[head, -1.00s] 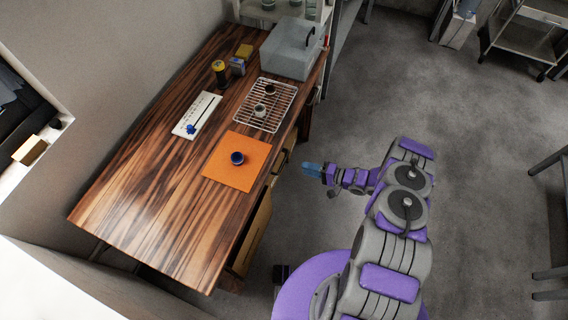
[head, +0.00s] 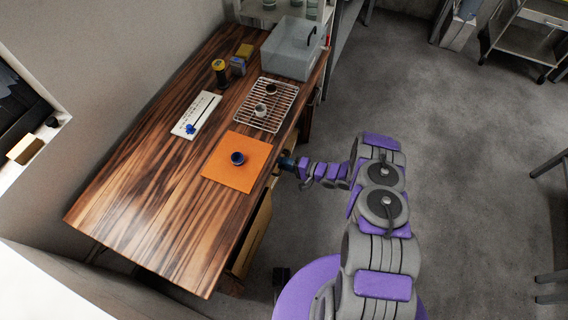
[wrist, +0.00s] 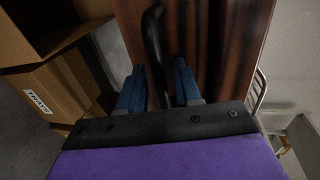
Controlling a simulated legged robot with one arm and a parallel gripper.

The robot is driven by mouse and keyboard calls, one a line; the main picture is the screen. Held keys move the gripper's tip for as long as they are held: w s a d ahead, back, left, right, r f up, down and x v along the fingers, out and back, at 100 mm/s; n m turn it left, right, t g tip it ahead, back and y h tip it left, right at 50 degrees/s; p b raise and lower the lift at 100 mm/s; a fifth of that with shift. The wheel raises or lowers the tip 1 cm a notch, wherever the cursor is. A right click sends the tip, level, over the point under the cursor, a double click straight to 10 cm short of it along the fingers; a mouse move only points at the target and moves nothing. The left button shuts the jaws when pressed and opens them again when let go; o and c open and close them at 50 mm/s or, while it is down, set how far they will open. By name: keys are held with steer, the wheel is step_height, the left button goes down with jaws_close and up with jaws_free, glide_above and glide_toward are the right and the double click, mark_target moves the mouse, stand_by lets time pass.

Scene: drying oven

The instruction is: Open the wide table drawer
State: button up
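The wooden table (head: 165,190) stands along the wall in the head view, and its drawer side faces my arm. In the wrist view a dark wood drawer front (wrist: 215,40) fills the upper middle, with a black bar handle (wrist: 155,45) on it. My gripper (wrist: 160,85) has its two blue fingers apart, one on each side of the handle. I cannot tell whether either finger touches it. In the head view my gripper (head: 287,163) is at the table's front edge, beside the orange mat, and its fingertips are mostly hidden.
On the tabletop are an orange mat (head: 225,178) with a blue cup (head: 237,158), a wire rack (head: 278,118), a grey box (head: 290,62) and a white board (head: 186,127). Cardboard boxes (wrist: 50,90) stand at left in the wrist view. The floor (head: 450,150) behind my arm is open.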

jaws_close()
steer(key=shift+d, duration=0.15)
stand_by(0.4)
